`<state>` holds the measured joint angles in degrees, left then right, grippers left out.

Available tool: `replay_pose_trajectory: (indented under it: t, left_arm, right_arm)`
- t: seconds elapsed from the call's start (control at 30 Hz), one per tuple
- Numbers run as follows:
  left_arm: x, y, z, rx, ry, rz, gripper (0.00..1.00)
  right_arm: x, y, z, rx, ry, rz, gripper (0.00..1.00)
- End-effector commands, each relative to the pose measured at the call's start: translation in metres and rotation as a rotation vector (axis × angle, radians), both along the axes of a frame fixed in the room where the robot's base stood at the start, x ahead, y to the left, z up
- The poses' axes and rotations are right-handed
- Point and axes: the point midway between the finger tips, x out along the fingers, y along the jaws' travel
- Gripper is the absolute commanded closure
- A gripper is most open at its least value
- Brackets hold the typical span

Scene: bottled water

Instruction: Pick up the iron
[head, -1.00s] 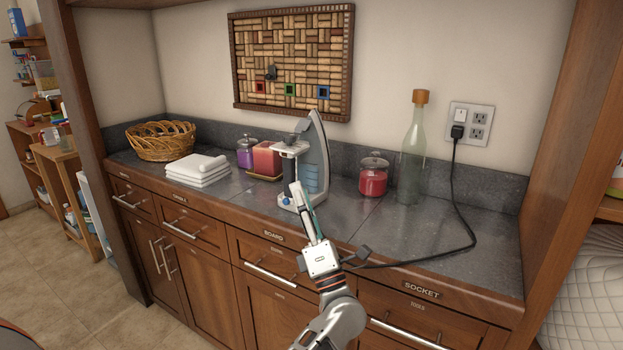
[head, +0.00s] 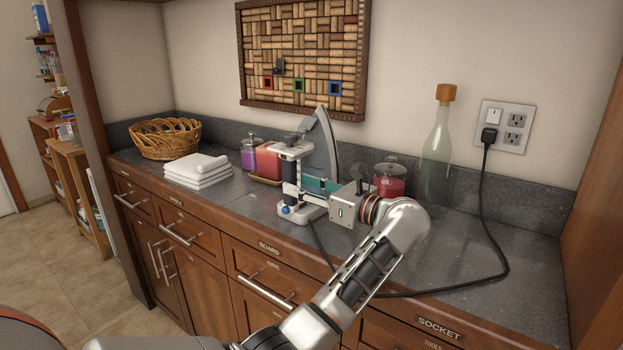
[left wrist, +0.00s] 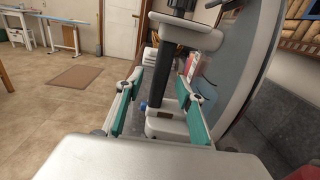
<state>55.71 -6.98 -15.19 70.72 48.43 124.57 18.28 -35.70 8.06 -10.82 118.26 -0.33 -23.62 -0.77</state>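The iron (head: 322,142) stands upright on its heel on the counter, its grey soleplate facing right. In the left wrist view, its dark handle post (left wrist: 164,72) rises between the fingers. My left gripper (head: 310,187) reaches in from the right side of the iron at handle height, partly hidden behind it. In the left wrist view, my left gripper (left wrist: 158,108) is open, with one teal-padded finger on each side of the handle and visible gaps. Whether either pad touches the iron is hard to tell. My right gripper is not in view.
The black cord (head: 482,215) runs from the wall socket (head: 503,126) across the counter. A red jar (head: 389,180) and a glass bottle (head: 437,150) stand to the right. A red candle (head: 268,160), purple jar (head: 249,155), folded towels (head: 198,171) and basket (head: 165,139) stand to the left.

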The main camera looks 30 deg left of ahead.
Motion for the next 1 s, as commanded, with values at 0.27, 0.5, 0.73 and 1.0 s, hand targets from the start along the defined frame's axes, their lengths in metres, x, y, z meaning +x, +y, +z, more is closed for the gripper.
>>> replay_pose_trajectory:
  t: [0.27,0.5,0.73,1.0]
  left_arm:
    - [0.005,0.038,0.006,0.004,-0.002,0.003,0.62]
    - [0.007,0.042,0.004,0.001,0.0,0.0,0.62]
    - [0.006,0.042,0.004,0.001,0.0,0.001,1.0]
    - [0.006,0.042,0.011,0.01,-0.011,0.002,1.0]
  right_arm:
    - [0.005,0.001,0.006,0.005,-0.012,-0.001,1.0]
    - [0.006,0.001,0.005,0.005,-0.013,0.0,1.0]
    - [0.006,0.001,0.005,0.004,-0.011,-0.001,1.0]
    - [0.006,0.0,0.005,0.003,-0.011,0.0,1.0]
